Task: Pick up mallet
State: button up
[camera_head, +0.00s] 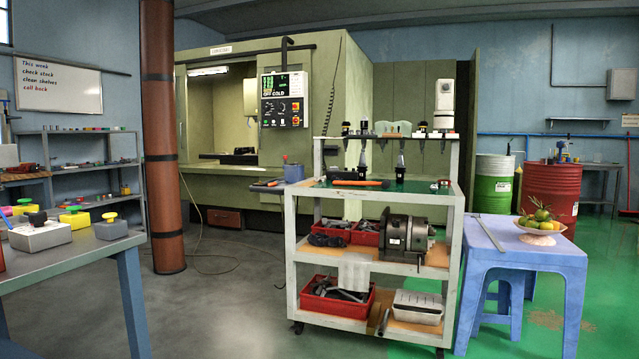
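On the green top of the tooling cart (410,187) lies a tool with an orange handle (360,183) and a dark part near its left end. It may be the mallet, but it is too small to be sure. It lies flat near the front edge of the top, left of the middle. My gripper is not in view, so its distance to the tool does not show.
Dark tool holders stand on the cart's top and raised back rack. A blue stool (490,240) with a fruit bowl (540,238) stands right. A workbench (75,255) is at left. Grey floor (230,310) between bench and cart is clear.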

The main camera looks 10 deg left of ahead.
aim_at(385, 185)
jog(key=u, duration=0.45)
jog(key=i, duration=1.2)
jog(key=u, duration=0.7)
jog(key=i, duration=2.5)
jog(key=z, duration=0.3)
jog(key=i, duration=0.5)
jog(key=z, duration=0.2)
